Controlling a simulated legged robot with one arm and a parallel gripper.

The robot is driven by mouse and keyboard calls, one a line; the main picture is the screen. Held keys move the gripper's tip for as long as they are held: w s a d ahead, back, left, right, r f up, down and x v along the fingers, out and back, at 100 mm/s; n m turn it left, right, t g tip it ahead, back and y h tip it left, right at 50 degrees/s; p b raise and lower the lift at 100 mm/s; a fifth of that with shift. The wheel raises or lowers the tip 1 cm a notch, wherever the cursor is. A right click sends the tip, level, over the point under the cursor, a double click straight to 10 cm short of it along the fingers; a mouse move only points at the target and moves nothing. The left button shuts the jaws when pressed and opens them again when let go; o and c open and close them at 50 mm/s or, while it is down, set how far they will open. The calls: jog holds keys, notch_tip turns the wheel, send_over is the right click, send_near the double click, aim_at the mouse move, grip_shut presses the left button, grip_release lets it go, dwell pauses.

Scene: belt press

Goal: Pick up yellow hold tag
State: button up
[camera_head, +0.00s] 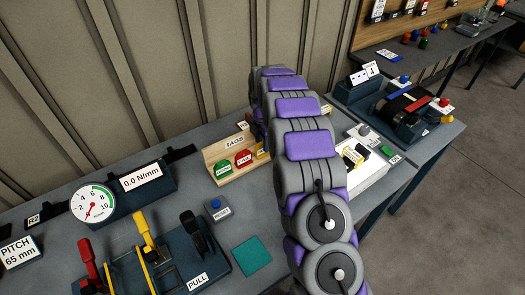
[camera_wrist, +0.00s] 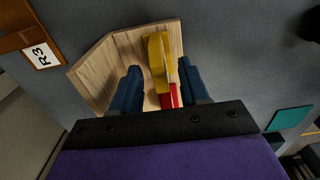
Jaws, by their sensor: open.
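The yellow hold tag (camera_wrist: 156,58) stands in the wooden tag tray (camera_wrist: 98,74) in the wrist view, seen nearly edge-on. A red tag (camera_wrist: 168,97) is right beside it, nearer the gripper. My gripper (camera_wrist: 163,82) is open over the tray, one blue finger on each side of the tags, with the right finger closer to them. I cannot tell whether a finger touches. In the head view a sliver of the yellow tag (camera_head: 261,150) shows beside my arm, which hides the rest and most of the gripper.
A green tag (camera_head: 222,169) and a red tag (camera_head: 243,159) stand in the same tray. The bench holds a dial gauge (camera_head: 92,204), a lever unit (camera_head: 198,232) and a teal pad (camera_head: 251,256). A roller machine (camera_head: 404,107) stands at the right.

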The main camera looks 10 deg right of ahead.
aim_at(262, 142)
notch_tip(262, 142, down, 4)
jog(key=shift+w+a+r+b, duration=0.1)
jog(key=shift+r+b, duration=0.15)
jog(key=shift+b, duration=0.15)
jog(key=shift+r, duration=0.1)
grip_shut()
